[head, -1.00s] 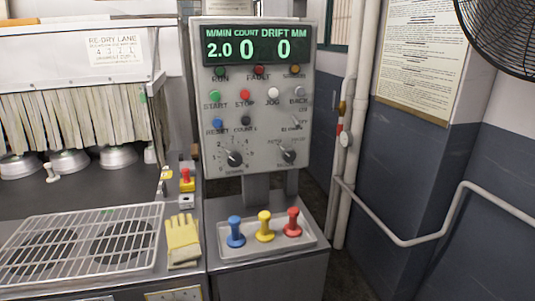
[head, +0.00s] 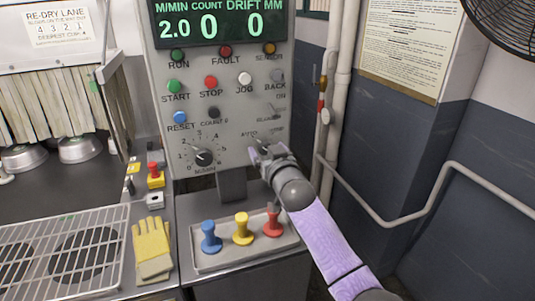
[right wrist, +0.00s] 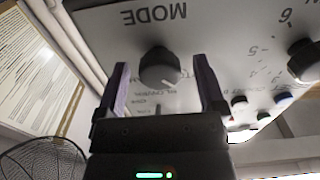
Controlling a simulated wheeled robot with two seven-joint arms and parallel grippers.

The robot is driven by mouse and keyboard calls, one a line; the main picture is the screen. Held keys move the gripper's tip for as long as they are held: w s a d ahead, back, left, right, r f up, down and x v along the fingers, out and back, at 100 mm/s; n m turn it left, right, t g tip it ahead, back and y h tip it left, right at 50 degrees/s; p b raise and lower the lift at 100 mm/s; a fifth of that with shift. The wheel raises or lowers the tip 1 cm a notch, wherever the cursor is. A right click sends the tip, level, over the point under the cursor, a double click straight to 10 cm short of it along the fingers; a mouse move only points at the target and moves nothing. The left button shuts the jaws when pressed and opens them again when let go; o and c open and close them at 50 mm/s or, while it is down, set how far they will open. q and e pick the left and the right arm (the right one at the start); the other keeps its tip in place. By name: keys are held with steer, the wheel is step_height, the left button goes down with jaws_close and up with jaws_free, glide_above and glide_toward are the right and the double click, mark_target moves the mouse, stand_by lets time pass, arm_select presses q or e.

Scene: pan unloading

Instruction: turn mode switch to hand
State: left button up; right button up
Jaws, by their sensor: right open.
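The mode switch is a dark round knob on the lower right of the grey control panel (head: 235,105). In the right wrist view the knob (right wrist: 158,66) stands between my right gripper's two purple fingers, below the upside-down word MODE. A pale pointer mark shows at the knob's lower right there. My right gripper (head: 264,150) is open, with a finger on each side of the knob; I cannot tell whether either finger touches it. In the head view the gripper hides most of the knob and its lettering. My left gripper is not in view.
A second dial (head: 204,158) is left of the mode switch. Push buttons and a small toggle (head: 273,111) are above. Blue, yellow and red handles (head: 242,230) stand on a tray below. A yellow glove (head: 152,248) and wire rack (head: 60,255) lie left. A pipe rail (head: 400,222) runs right.

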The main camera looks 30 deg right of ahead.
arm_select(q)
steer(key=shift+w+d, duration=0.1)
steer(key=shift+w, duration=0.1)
arm_select(e)
jaws_close()
arm_select(q)
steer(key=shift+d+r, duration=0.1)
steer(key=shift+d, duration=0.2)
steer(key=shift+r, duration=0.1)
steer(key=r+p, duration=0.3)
steer(key=p, duration=0.1)
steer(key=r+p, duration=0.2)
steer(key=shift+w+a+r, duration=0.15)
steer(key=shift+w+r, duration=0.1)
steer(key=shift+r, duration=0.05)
arm_select(e)
steer(key=m, duration=1.7)
steer(key=shift+m, duration=0.3)
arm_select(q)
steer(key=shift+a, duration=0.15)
